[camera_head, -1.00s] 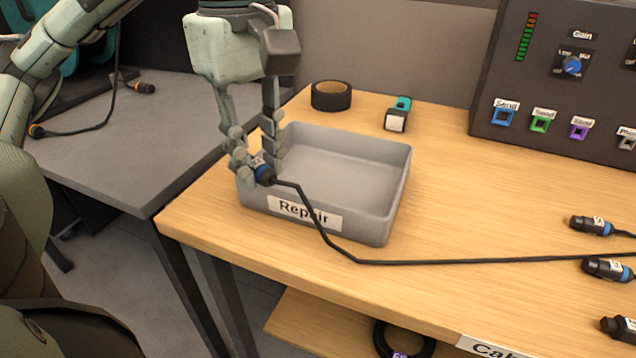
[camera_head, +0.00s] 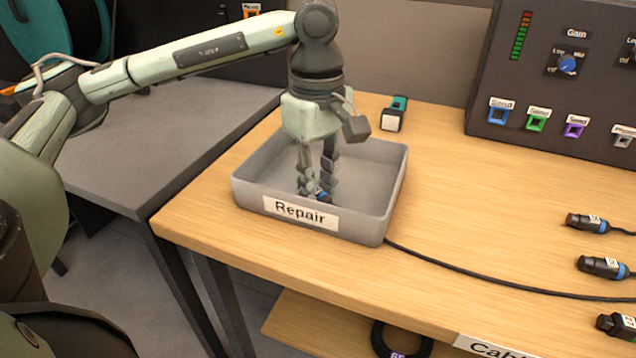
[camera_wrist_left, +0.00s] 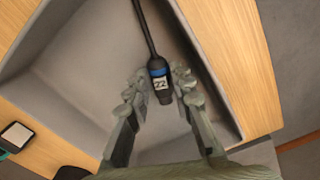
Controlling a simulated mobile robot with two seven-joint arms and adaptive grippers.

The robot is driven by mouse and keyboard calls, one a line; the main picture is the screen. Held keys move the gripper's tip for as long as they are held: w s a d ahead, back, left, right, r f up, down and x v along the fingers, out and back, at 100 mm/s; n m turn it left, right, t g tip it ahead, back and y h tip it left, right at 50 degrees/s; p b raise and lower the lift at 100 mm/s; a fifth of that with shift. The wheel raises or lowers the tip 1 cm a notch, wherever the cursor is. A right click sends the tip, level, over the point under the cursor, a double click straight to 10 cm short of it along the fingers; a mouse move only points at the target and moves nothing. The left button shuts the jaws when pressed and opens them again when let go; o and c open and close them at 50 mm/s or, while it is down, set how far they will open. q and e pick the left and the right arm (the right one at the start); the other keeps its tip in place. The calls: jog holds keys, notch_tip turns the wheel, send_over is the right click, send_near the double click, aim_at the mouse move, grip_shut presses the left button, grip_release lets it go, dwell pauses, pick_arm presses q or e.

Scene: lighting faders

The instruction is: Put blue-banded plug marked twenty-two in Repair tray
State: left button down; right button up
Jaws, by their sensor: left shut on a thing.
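The blue-banded plug marked 22 (camera_wrist_left: 160,80) is between the fingers of my left gripper (camera_wrist_left: 157,88) in the left wrist view. My left gripper (camera_head: 318,192) is shut on it and reaches down inside the grey Repair tray (camera_head: 383,226). In the head view only a bit of the plug's blue band (camera_head: 322,196) shows; the tray's front wall and the fingers hide the rest. I cannot tell whether the plug touches the tray floor. The tray (camera_wrist_left: 75,62) also shows around the plug in the left wrist view. My right gripper is not in view.
Several other cable plugs lie at the table's right side, such as a blue-banded one (camera_head: 586,223). A small teal-and-black device (camera_head: 394,114) stands behind the tray. A dark panel with coloured sockets (camera_head: 560,90) is at the back right.

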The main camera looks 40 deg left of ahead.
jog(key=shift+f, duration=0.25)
pick_arm(q)
jog(key=shift+f, duration=0.1)
jog(key=c, duration=1.5)
grip_release()
jog(key=shift+o, duration=0.9)
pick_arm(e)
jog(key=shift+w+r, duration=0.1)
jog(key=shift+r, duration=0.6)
